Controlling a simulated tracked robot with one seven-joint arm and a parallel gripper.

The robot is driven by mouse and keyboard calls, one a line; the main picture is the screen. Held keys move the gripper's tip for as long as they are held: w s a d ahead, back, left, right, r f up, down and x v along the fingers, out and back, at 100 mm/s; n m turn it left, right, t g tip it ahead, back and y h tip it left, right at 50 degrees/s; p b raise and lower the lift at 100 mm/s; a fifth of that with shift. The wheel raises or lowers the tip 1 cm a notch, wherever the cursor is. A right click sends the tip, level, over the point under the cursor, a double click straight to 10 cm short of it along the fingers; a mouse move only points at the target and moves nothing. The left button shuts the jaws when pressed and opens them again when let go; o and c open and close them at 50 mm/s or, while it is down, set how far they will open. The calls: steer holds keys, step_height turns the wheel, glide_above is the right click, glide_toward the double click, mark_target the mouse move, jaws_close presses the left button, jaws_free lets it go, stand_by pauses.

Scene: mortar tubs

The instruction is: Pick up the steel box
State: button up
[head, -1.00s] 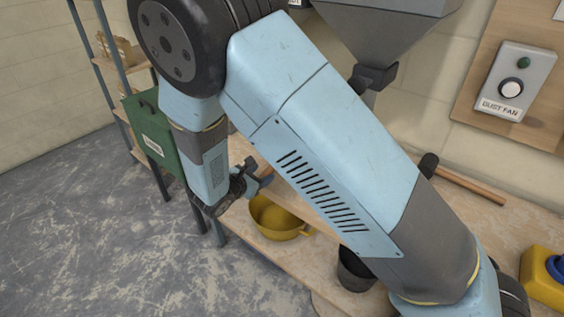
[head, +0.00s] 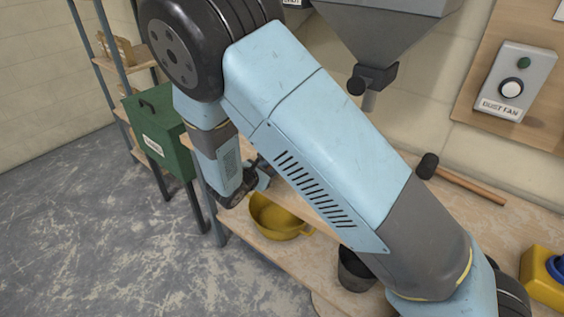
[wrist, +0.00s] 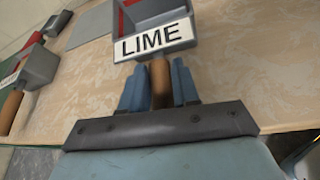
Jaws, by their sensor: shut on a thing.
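In the wrist view, a grey steel box (wrist: 150,15) with a white LIME label and some red inside is directly beyond my gripper (wrist: 157,86). A brown wooden handle (wrist: 160,82) comes from the box toward me, between my two blue fingers, which are shut on it. Whether the box touches the bench cannot be told. In the head view, my gripper (head: 262,174) is small and partly hidden behind my arm, above the bench near the yellow tub; the box is hidden there.
A similar grey box (wrist: 41,66) with a handle lies at left in the wrist view. The yellow tub (head: 275,222) and a black bucket (head: 355,270) stand on the bench (head: 470,240). A mallet (head: 465,185) lies farther back. A hopper (head: 380,30) hangs above; a green cabinet (head: 160,135) is at left.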

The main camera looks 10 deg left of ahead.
jaws_close()
